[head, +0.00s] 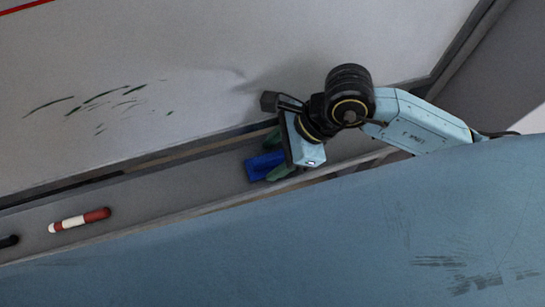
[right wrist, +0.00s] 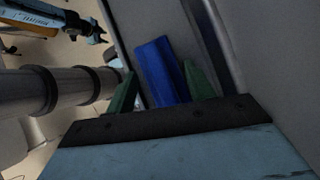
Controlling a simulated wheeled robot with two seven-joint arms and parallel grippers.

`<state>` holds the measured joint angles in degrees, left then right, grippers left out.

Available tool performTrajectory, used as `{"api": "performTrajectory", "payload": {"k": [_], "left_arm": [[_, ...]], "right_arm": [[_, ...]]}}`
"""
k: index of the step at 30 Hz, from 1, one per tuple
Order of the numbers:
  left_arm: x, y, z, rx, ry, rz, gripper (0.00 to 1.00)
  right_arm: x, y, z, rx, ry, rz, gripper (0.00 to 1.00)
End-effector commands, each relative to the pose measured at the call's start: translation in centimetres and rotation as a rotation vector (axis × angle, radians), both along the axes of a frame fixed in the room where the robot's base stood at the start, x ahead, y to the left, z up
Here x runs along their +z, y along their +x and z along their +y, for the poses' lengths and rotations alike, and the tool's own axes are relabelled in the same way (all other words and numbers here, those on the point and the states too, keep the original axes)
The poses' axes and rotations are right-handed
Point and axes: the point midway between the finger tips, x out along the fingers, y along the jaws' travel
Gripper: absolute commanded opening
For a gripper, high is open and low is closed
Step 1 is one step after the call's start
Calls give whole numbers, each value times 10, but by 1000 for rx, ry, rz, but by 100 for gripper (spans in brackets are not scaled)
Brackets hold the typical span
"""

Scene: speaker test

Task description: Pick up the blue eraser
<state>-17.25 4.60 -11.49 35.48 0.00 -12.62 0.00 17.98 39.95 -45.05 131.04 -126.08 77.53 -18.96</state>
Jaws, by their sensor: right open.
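The blue eraser (head: 262,166) lies on the grey tray (head: 150,196) under the whiteboard. My right gripper (head: 277,154) is open at the eraser's right end, with one green finger on each side of it. In the right wrist view the eraser (right wrist: 163,72) lies between the two green fingers of the right gripper (right wrist: 162,90), and a gap shows beside it. I cannot tell whether either finger touches it. The gripper body hides the eraser's near end. My left gripper is not in the head view; a light-blue arm (right wrist: 50,14) at the wrist view's top left looks like mine, its jaws unclear.
A red and white marker (head: 80,220) lies on the tray to the left, with a black object (head: 8,241) beyond it. The whiteboard (head: 190,110) rises behind the tray and bears dark green strokes. The tray's raised front edge runs close to the gripper.

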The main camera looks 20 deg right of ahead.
Motion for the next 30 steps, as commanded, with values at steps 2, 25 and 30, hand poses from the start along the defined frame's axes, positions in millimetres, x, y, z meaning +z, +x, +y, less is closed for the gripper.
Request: {"api": "performTrajectory", "payload": {"k": [2,25,30], "left_arm": [[1,0,0,0,0,0,36],[0,1,0,1,-1,-2,36],[0,1,0,1,-1,-2,36]], "right_arm": [[-6,0,4,-1,1,2,53],[-7,1,4,-1,-1,-1,24],[-4,1,4,0,0,-1,20]]}}
